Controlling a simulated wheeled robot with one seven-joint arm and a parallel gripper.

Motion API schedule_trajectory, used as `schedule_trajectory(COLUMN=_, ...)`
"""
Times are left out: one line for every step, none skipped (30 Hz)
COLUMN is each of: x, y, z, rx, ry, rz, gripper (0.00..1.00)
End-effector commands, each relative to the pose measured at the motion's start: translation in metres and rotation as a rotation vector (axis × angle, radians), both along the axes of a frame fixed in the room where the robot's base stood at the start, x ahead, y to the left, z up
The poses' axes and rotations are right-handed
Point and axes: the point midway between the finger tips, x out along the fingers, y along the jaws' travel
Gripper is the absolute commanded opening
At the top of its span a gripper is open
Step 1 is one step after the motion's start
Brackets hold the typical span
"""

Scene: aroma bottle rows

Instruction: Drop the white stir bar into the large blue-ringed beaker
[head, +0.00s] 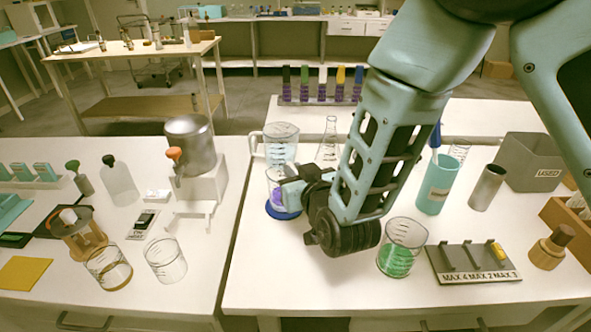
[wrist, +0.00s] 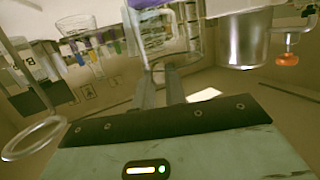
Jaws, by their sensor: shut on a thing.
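The blue-ringed beaker (head: 274,188) stands on the near bench, with purple contents and a blue ring around its foot. My gripper (head: 286,182) is at the beaker's upper part in the head view and overlaps its right side. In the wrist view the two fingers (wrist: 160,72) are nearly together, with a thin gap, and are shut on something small. The white stir bar cannot be made out in either view; what fits between the fingers is small enough to be it. I cannot tell whether the fingertips are inside or above the rim.
A glass jug (head: 281,143) stands right behind the beaker, with a flask (head: 329,142) beside it. A green-filled beaker (head: 401,247) and a grey rack (head: 470,264) are at the front right. The metal pot (head: 190,146) is on the left bench, across a gap.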

Motion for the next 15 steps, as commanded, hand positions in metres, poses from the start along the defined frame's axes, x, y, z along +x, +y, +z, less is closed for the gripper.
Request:
schedule_trajectory(x=0.0001, y=0.0, z=0.0006, rx=0.0, ry=0.0, rz=0.0, gripper=0.0)
schedule_trajectory(x=0.0, y=0.0, z=0.0006, rx=0.0, ry=0.0, rz=0.0, gripper=0.0)
schedule_trajectory(x=0.0, y=0.0, z=0.0006, rx=0.0, ry=0.0, rz=0.0, gripper=0.15)
schedule_trajectory(x=0.0, y=0.0, z=0.0007, rx=0.0, ry=0.0, rz=0.0, gripper=0.24)
schedule_trajectory(x=0.0, y=0.0, z=0.0006, rx=0.0, ry=0.0, rz=0.0, gripper=0.32)
schedule_trajectory(x=0.0001, y=-0.0001, z=0.0007, rx=0.0, ry=0.0, rz=0.0, gripper=0.38)
schedule_trajectory(x=0.0001, y=-0.0001, z=0.0007, rx=0.0, ry=0.0, rz=0.0, gripper=0.38)
schedule_trajectory(x=0.0001, y=-0.0001, z=0.0007, rx=0.0, ry=0.0, rz=0.0, gripper=0.38)
schedule_trajectory(x=0.0001, y=-0.0001, z=0.0007, rx=0.0, ry=0.0, rz=0.0, gripper=0.38)
schedule_trajectory(x=0.0001, y=-0.0001, z=0.0007, rx=0.0, ry=0.0, rz=0.0, gripper=0.38)
schedule_trajectory(x=0.0001, y=-0.0001, z=0.0007, rx=0.0, ry=0.0, rz=0.0, gripper=0.38)
schedule_trajectory(x=0.0001, y=-0.0001, z=0.0006, rx=0.0, ry=0.0, rz=0.0, gripper=0.38)
schedule_trajectory(x=0.0, y=-0.0001, z=0.0006, rx=0.0, ry=0.0, rz=0.0, gripper=0.38)
schedule_trajectory(x=-0.0003, y=-0.0002, z=0.0007, rx=0.0, ry=0.0, rz=0.0, gripper=0.38)
schedule_trajectory(x=-0.0014, y=-0.0005, z=0.0009, rx=0.0, ry=0.0, rz=0.0, gripper=0.38)
